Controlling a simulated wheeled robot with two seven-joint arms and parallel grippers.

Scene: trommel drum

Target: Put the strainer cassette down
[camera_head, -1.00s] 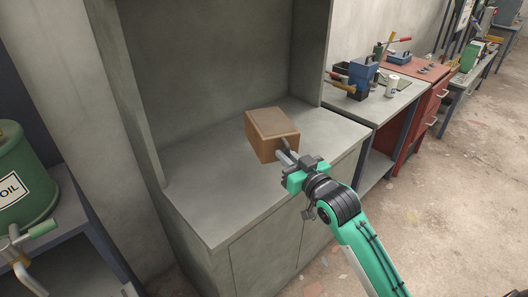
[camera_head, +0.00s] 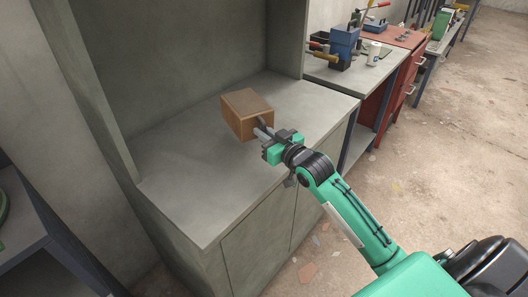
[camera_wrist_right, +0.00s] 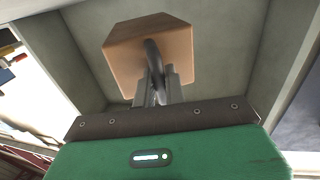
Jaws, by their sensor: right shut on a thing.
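The strainer cassette (camera_head: 246,114) is a brown box with a dark handle on its near side. It is at the grey cabinet's worktop (camera_head: 200,200), in front of the recess. My right gripper (camera_head: 262,132) is shut on the handle. In the right wrist view, the gripper's fingers (camera_wrist_right: 156,90) close around the handle below the box (camera_wrist_right: 130,50). I cannot tell whether the underside of the box touches the worktop or hangs just above it. My left gripper is out of view.
The cabinet's side walls (camera_head: 85,80) flank the recess. The worktop is bare around the box. To the right stand a bench with a blue toolbox (camera_head: 343,42) and a white can (camera_head: 374,53), then a red cabinet (camera_head: 405,75). A dark shelf (camera_head: 25,225) is at lower left.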

